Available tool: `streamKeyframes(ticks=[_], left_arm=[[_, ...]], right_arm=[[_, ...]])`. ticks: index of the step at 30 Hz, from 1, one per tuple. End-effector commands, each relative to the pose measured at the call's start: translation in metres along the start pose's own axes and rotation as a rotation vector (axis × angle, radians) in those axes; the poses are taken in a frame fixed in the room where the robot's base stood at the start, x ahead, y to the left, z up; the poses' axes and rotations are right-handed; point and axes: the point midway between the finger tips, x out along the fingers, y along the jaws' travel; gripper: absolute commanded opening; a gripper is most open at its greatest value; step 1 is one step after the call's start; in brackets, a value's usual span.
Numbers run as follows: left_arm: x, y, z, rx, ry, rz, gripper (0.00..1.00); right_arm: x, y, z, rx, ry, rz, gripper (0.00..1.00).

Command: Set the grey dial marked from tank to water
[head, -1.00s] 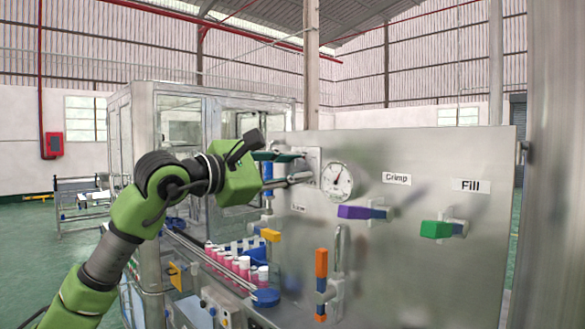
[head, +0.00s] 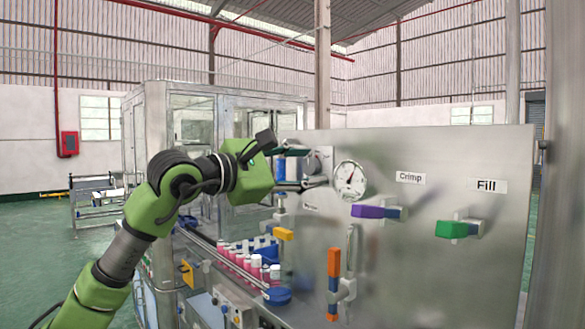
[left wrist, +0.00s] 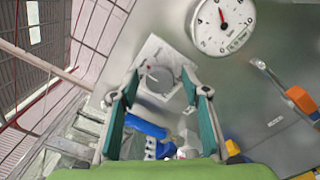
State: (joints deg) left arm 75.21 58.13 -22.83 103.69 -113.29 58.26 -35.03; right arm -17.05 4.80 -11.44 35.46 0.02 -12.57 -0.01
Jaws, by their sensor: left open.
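The grey dial (left wrist: 158,78) sits on a pale square plate on the steel panel in the left wrist view. Its marker setting is too small to read. In the head view the dial's plate (head: 326,158) shows beside the gauge, partly hidden by my gripper. My left gripper (head: 306,168) is open in front of the dial. In the left wrist view its teal-padded fingers (left wrist: 160,84) stand apart on either side of the dial, with a gap around it. I cannot tell whether they reach its depth. My right gripper is not in view.
A round gauge (head: 350,181) is right of the dial. Purple (head: 368,211), green (head: 452,229) and orange (head: 334,263) handles stick out from the panel (head: 420,280). Below, pink bottles (head: 240,262) stand in a row on a conveyor. A yellow handle (head: 284,234) is below the gripper.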

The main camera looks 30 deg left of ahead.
Motion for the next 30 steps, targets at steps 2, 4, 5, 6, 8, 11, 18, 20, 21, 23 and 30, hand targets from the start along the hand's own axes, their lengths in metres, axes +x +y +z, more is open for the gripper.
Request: streamKeyframes(ticks=[2,4,5,6,8,11,18,20,21,23,30], left_arm=[[-0.008,0.0,-0.001,0.001,0.001,0.001,0.42],[-0.019,0.001,-0.001,0.003,0.003,0.002,0.42],[-0.025,0.0,-0.001,0.004,0.004,0.002,0.42],[-0.034,0.001,-0.002,0.002,0.004,0.003,0.42],[-0.047,0.0,-0.002,0.004,0.006,0.002,0.42],[-0.069,0.0,-0.002,0.004,0.006,0.002,0.42],[-0.103,0.0,-0.004,-0.001,0.007,0.0,0.42],[-0.107,0.0,-0.004,-0.002,0.006,0.001,0.42],[-0.11,0.0,-0.003,-0.001,0.005,0.001,0.42],[-0.113,0.0,-0.002,-0.001,0.004,0.0,0.42],[-0.117,0.0,0.0,0.001,0.0,-0.001,0.42]], right_arm=[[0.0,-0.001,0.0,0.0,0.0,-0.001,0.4],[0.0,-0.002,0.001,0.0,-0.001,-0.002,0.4],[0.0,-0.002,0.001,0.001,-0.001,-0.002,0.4],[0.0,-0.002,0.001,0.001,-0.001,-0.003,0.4],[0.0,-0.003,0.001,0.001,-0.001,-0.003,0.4],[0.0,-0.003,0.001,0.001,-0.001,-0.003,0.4],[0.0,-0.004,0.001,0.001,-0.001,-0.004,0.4],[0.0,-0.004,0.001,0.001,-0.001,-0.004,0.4],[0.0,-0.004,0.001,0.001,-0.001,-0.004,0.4],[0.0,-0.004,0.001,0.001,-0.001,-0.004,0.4],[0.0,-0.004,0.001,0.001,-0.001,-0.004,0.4]])
